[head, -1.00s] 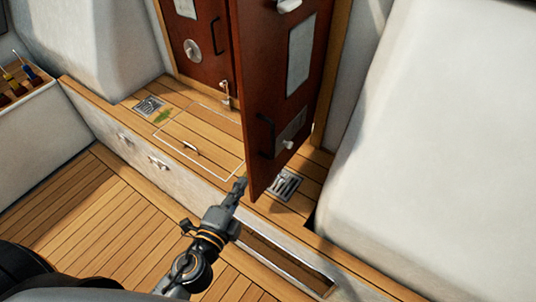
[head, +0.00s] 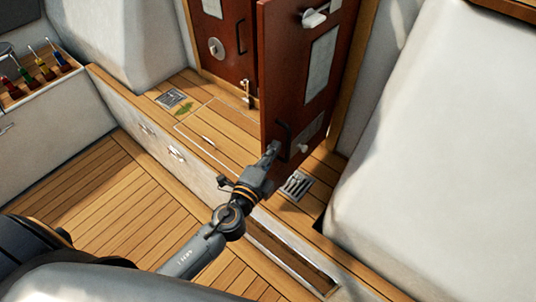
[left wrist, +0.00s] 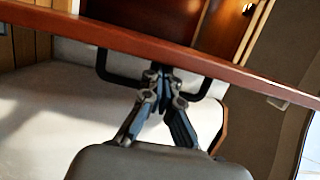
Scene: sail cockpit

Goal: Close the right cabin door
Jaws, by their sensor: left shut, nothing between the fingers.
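The right cabin door (head: 291,88) is a dark red-brown panel standing open, swung out over the teak step. It has a black bar handle (head: 287,128) low on its visible face. My left gripper (head: 273,149) is at this door's lower free edge, close to the handle. In the left wrist view, the door (left wrist: 110,37) crosses the top nearly edge-on, with the black handle (left wrist: 103,66) projecting from it. There the shut, empty fingertips (left wrist: 161,72) overlap the handle's opening near the door; I cannot tell whether they touch. My right gripper is not in view.
The left cabin door (head: 226,50) stands left of the open one, with a brass bolt (head: 247,95) at its bottom. A drain grate (head: 296,185) lies below the open door. A white moulded seat (head: 440,150) fills the right. A tool rack (head: 38,75) is at far left.

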